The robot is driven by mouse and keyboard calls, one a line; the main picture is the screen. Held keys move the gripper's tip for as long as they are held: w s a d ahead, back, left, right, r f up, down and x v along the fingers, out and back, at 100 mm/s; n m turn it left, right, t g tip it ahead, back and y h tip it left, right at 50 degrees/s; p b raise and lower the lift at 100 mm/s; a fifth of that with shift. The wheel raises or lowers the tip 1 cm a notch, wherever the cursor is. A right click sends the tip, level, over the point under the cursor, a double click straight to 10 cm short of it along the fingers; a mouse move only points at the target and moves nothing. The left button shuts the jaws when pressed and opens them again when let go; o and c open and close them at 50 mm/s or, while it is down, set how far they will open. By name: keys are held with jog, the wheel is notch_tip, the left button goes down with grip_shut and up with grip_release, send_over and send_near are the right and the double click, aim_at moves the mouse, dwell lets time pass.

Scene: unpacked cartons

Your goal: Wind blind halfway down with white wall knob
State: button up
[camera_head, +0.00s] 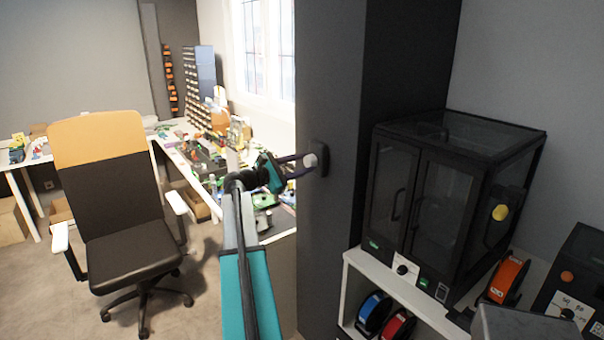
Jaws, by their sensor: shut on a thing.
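The white wall knob (310,160) sits on a small dark plate (321,158) on the side of the dark grey pillar. My gripper (303,164) reaches the knob from the left, with its fingers shut on it. My teal and grey arm comes up from the bottom middle of the view. A bright window (262,50) stands behind, left of the pillar. No lowered blind shows on the visible part of the window; its top edge is cut off.
The dark pillar (335,250) stands close right of my arm. A black enclosed printer (430,190) stands on a white shelf (400,290) at right. An office chair (120,200) stands at left. A cluttered workbench (275,238) runs behind my arm.

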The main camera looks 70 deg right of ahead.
jog(key=m+b, duration=0.3)
jog(key=b, duration=0.1)
jog(key=shift+f+m+b, duration=0.3)
jog(key=shift+m, duration=0.1)
jog(key=m+b, duration=0.3)
jog(key=b, duration=0.1)
jog(key=shift+m+b, duration=0.4)
jog(key=m+b, duration=0.4)
jog(key=shift+b, duration=0.4)
jog(key=m+b, duration=0.4)
jog(key=shift+r+b, duration=0.1)
jog(key=shift+b, duration=0.25)
jog(key=m+b, duration=0.3)
jog(key=b, duration=0.1)
jog(key=shift+m, duration=0.3)
jog(key=m+b, duration=0.8)
jog(key=shift+s, duration=0.1)
jog(key=shift+a+r+m+b, duration=0.1)
jog(key=shift+r+m+b, duration=0.1)
jog(key=shift+m+b, duration=1.35)
jog(key=shift+m, duration=0.25)
